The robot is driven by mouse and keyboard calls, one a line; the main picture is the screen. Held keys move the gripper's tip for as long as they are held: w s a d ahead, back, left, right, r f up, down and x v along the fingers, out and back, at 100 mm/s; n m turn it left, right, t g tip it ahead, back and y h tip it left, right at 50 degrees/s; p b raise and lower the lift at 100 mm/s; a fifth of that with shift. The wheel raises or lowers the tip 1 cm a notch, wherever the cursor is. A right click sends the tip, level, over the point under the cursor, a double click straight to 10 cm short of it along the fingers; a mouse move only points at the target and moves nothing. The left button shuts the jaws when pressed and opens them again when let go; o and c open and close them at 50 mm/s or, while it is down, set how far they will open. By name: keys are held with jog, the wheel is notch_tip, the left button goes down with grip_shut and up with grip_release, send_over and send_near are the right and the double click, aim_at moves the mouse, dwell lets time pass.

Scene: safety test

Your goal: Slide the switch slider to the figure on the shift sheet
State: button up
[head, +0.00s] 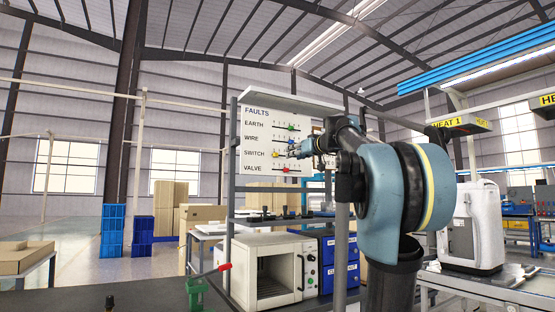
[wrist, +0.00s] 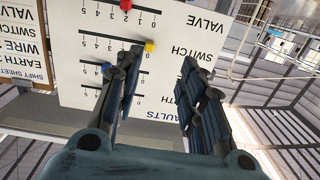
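The white fault board (head: 262,117) has four rows, EARTH, WIRE, SWITCH and VALVE; it shows upside down in the wrist view (wrist: 85,20). The switch slider, a yellow knob (wrist: 150,46), sits at the 0 end of its scale; it also shows in the head view (head: 276,154). My gripper (wrist: 162,60) is open and empty. In the wrist view the yellow knob appears between the fingertips, nearer the left one; I cannot tell the depth gap. The shift sheet (wrist: 22,45) shows partly at the left edge, its figures cut off or unreadable.
The red valve knob (wrist: 125,5) and blue wire knob (wrist: 107,67) are close by on the board. The green earth knob (head: 291,127) is on the top row.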

aim_at(277, 154)
jog(key=shift+t, duration=0.3)
jog(key=x, duration=0.6)
jog(key=d+r+x, duration=0.1)
jog(key=x, duration=1)
jog(key=shift+w+r, duration=0.45)
jog(key=shift+w, duration=0.25)
grip_shut()
